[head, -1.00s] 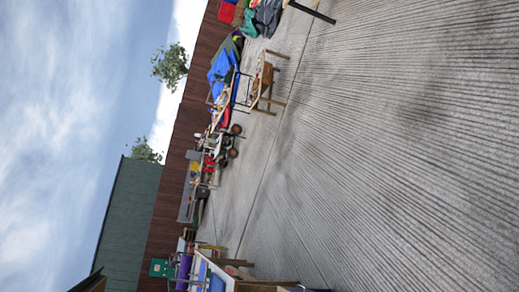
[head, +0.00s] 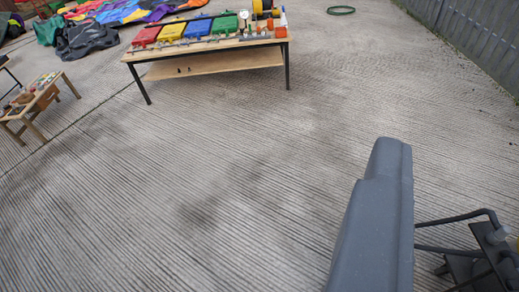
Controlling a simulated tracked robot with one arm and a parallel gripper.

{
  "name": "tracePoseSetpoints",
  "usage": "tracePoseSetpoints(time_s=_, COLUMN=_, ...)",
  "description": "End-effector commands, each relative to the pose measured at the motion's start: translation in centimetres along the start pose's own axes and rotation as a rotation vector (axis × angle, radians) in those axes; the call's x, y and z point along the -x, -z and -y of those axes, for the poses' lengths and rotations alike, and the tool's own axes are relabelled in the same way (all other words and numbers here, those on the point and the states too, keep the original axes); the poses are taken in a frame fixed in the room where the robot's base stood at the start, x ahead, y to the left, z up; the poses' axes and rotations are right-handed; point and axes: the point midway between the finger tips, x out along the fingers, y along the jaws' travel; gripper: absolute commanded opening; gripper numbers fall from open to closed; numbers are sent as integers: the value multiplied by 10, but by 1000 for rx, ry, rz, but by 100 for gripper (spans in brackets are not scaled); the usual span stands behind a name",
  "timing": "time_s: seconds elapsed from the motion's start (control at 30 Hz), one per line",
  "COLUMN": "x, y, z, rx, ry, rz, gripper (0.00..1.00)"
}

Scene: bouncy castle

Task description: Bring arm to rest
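My gripper does not show in the head view. A dark grey part of my own body (head: 380,215) rises from the bottom edge at the right, with black bars and a dark bracket beside it. Nothing held shows in the view. The camera looks down over ribbed concrete ground, and the picture is close to upright.
A table (head: 215,66) with red, yellow, blue and green items stands ahead. A smaller wooden table (head: 40,98) is at the left. Colourful fabric (head: 125,10) and dark bags (head: 87,40) lie behind. A fence (head: 475,30) runs at the right. The ground between is clear.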

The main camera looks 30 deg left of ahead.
Motion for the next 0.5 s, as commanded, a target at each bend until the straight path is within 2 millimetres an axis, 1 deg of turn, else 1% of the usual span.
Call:
tracePoseSetpoints(time_s=0.27, x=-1, y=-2, z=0, rx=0, ry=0, rz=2, gripper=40)
tracePoseSetpoints(time_s=0.37, x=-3, y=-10, z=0, rx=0, ry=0, rz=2, gripper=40)
tracePoseSetpoints(time_s=0.5, x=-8, y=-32, z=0, rx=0, ry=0, rz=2, gripper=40)
